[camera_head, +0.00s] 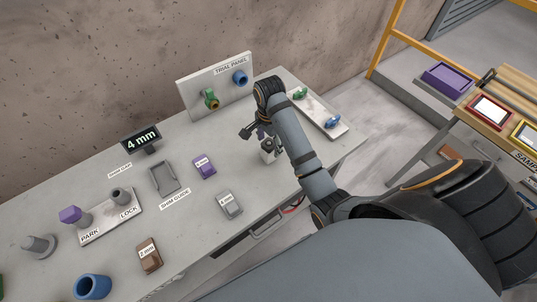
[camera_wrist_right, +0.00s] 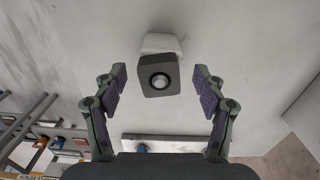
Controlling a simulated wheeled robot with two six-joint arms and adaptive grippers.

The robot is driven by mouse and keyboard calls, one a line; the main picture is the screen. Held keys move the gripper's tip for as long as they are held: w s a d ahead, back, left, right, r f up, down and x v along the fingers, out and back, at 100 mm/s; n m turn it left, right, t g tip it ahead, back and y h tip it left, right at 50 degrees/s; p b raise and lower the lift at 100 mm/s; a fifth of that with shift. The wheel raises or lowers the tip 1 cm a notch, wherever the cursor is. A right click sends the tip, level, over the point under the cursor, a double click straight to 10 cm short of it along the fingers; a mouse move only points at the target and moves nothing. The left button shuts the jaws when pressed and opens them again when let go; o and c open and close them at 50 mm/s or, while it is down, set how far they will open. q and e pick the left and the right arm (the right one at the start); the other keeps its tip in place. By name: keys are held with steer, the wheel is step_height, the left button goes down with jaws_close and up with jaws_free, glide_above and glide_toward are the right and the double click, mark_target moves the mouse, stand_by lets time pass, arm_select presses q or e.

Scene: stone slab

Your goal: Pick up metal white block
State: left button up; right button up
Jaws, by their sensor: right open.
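A white block (camera_head: 267,155) with a dark top stands on the slab near its front right edge in the head view. In the right wrist view its white side (camera_wrist_right: 160,43) shows behind a dark square top (camera_wrist_right: 160,86) with a pale round knob. My right gripper (camera_head: 257,132) is close above the block, and my right arm hides part of the area. In the wrist view its two fingers are spread on either side of the block, with a gap on each side. My left gripper is not in view.
A trial panel (camera_head: 196,89) with green and blue fittings stands behind. A pale tray (camera_head: 316,112) with green and blue parts lies right of my arm. A purple block (camera_head: 204,166), a grey block (camera_head: 229,204) and a grey guide (camera_head: 164,179) lie to the left.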

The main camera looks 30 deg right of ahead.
step_height(320, 180, down, 4)
steer(key=b, duration=0.3)
steer(key=shift+f, duration=0.2)
steer(key=shift+a+f, duration=0.1)
steer(key=shift+f, duration=0.2)
steer(key=shift+r, duration=0.1)
steer(key=c, duration=1.4)
